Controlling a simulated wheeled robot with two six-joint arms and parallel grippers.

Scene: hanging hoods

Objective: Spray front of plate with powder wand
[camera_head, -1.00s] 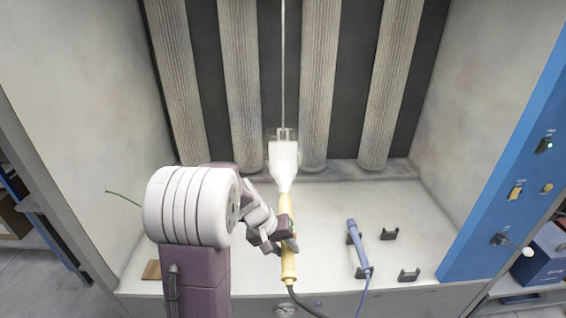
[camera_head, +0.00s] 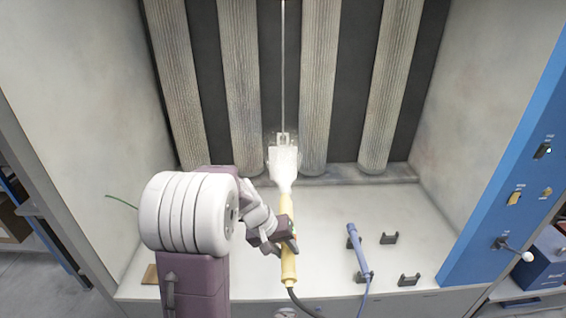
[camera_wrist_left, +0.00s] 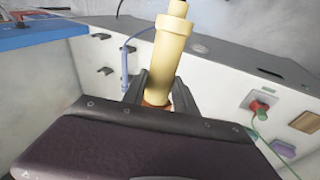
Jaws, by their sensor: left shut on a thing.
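My left gripper (camera_head: 286,240) is shut on the yellow powder wand (camera_head: 289,268) and holds it roughly upright in the picture, its front end toward the plate. The wand's yellow body also shows between the dark fingers in the left wrist view (camera_wrist_left: 170,50). The plate (camera_head: 283,139) hangs from a thin rod in the middle of the booth. A white powder cloud spreads from the wand's front end over the plate and hides most of its front, so its coating cannot be judged. My right gripper is not in view.
A blue wand (camera_head: 358,252) rests on brackets on the booth floor, right of the yellow wand. Empty black brackets (camera_head: 409,279) stand beside it. Tall pleated filters (camera_head: 313,90) line the back. A blue control panel (camera_head: 515,170) stands at right. A dark hose trails from the yellow wand.

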